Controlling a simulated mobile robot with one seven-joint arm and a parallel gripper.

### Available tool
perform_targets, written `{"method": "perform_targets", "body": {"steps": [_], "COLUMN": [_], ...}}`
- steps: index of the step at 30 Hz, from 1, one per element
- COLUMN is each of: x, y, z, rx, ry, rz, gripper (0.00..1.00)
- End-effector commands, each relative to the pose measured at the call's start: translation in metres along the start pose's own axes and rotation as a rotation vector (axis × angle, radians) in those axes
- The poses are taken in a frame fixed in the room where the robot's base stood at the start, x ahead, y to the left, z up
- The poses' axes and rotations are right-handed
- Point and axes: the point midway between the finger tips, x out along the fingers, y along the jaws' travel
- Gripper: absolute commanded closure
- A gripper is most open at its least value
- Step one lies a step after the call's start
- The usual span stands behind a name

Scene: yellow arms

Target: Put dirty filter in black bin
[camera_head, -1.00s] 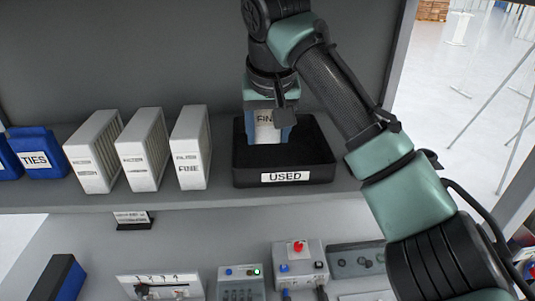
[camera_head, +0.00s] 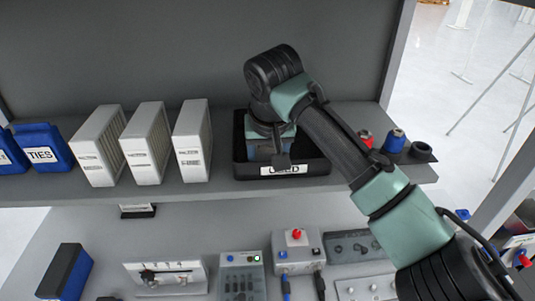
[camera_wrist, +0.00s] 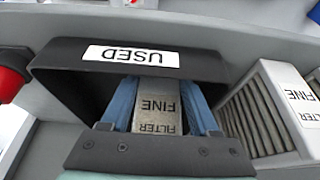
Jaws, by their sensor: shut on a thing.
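The black bin (camera_head: 240,160) with a white "USED" label stands on the shelf in the head view. It also shows in the wrist view (camera_wrist: 205,68). My gripper (camera_head: 267,152) is lowered into the bin in the head view, its fingers mostly hidden behind the front wall and my wrist. In the wrist view my gripper (camera_wrist: 160,105) has blue fingers shut on a filter (camera_wrist: 157,101), a grey-white block labelled "FILTER FINE". The filter is held inside the bin's opening. I cannot tell whether it touches the bin floor.
Several white filters (camera_head: 192,142) stand left of the bin on the shelf. A blue "TIES" bin (camera_head: 42,148) is farther left. Red and blue spools (camera_head: 394,141) stand right of the bin, near my arm. Control boxes (camera_head: 298,250) sit below the shelf.

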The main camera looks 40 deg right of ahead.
Motion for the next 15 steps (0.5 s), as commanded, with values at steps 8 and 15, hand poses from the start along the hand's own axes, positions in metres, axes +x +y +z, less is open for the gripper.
{"method": "perform_targets", "body": {"steps": [8,15], "x": [0.0003,-0.0017], "y": [-0.0003,0.0], "z": [0.0002,-0.0008], "rx": [-0.001,-0.001], "ry": [0.0,0.001], "rz": [0.0,0.001], "gripper": [0.08,0.08]}}
